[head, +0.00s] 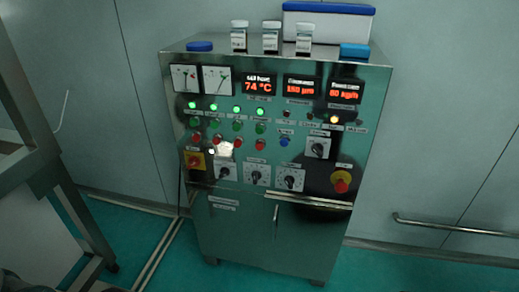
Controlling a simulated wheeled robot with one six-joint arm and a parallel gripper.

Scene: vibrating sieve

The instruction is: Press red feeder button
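A steel control cabinet (235,225) stands upright in the middle of the head view. Its upper panel carries a row of small red buttons, from the leftmost (196,138) to the rightmost (260,144). A row of green buttons (237,126) sits just above them. The labels are too small to read, so I cannot tell which red button is the feeder's. My gripper is not in view, and nothing is seen touching the panel.
Red-on-yellow mushroom knobs sit at left (195,161) and right (341,181). A blue button (284,142) and rotary knobs (257,178) are close by. Small jars (271,38) and a blue-lidded box (326,25) stand on top. A metal frame (40,160) is at left; a wall rail (440,227) at right.

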